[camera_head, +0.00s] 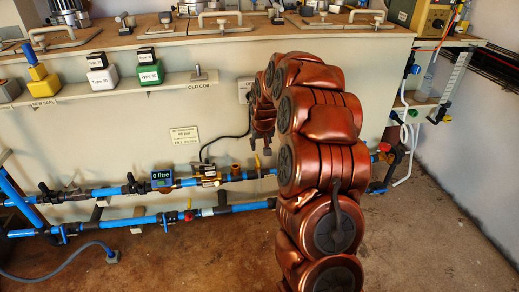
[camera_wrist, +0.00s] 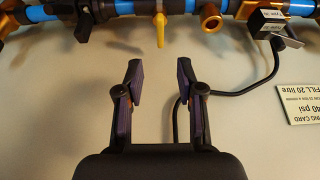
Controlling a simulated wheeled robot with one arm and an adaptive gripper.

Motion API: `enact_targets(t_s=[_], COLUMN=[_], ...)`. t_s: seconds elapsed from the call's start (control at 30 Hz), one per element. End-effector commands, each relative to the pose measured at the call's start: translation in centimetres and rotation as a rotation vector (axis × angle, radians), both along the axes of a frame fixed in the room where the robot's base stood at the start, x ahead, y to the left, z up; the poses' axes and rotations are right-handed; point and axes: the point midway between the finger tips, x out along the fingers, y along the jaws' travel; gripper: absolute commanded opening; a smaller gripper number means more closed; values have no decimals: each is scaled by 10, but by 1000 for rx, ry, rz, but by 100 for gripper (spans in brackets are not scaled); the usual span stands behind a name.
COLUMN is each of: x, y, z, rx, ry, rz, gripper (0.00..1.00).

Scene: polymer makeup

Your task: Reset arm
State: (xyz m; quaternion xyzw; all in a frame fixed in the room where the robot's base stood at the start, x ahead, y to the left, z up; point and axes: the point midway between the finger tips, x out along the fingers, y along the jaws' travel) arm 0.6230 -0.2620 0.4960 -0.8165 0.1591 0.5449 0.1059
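My copper-coloured arm (camera_head: 325,180) rises in the middle of the head view, bends over at the top and reaches down toward the bench front. My gripper (camera_head: 263,148) hangs at its far end, partly hidden behind the arm's own links. In the wrist view my gripper (camera_wrist: 158,82) has its two dark fingers spread well apart. Nothing is between them. The pale bench panel (camera_wrist: 80,60) shows behind the fingers.
Blue pipes (camera_head: 105,192) with valves and a 0 litre meter (camera_head: 161,179) run along the bench front. A yellow block (camera_head: 43,83), a white block (camera_head: 103,77) and a green block (camera_head: 149,73) stand on a ledge. A black cable (camera_wrist: 232,93) curves beside my gripper. Floor at right is clear.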

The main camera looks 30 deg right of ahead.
Motion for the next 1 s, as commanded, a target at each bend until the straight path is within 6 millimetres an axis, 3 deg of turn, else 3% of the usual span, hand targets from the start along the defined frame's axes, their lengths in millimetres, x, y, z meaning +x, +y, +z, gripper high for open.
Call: enact_targets(t_s=[0.67,0.77,1.0], x=[-4,-10,-48], y=[4,17,73], z=[11,33,118], rx=[2,8,36], ry=[4,15,74], rz=[4,19,86], gripper=[38,38,38])
